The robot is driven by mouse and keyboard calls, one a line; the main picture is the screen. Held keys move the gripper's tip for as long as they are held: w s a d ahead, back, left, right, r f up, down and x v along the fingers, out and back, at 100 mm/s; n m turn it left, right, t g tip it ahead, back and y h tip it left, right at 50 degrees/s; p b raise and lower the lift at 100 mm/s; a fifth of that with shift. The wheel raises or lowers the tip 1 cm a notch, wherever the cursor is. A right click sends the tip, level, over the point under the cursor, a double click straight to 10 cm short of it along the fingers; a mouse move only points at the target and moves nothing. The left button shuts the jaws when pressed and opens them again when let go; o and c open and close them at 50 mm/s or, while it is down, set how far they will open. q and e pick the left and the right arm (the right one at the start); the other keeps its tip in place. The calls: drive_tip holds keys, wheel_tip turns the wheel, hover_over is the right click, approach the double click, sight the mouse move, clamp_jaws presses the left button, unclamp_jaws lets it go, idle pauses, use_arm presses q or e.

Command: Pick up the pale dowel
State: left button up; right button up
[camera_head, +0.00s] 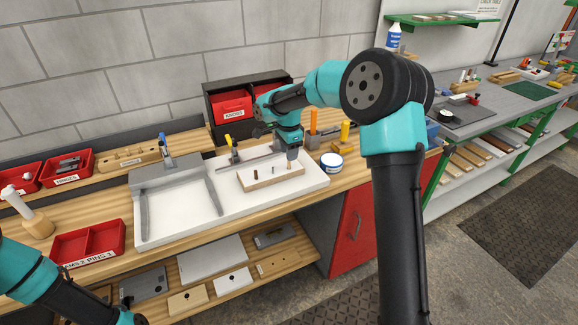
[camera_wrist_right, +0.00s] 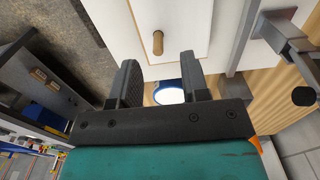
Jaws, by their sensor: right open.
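My right gripper (camera_head: 292,157) points down over the board's right end. In the wrist view my right gripper (camera_wrist_right: 157,62) is open and empty, with the pale dowel just beyond its fingertips, roughly centred between them. My left gripper is out of view; only its arm shows at lower left.
A blue-and-white round tub (camera_head: 331,163) stands right of the white tray (camera_head: 150,233). Red divided trays (camera_head: 90,243) stand at left. The tray's left half holds a grey frame.

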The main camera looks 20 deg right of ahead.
sight(289, 170)
drive_tip(key=shift+s+f, duration=0.1)
drive_tip(key=shift+f, duration=2.5)
clamp_jaws()
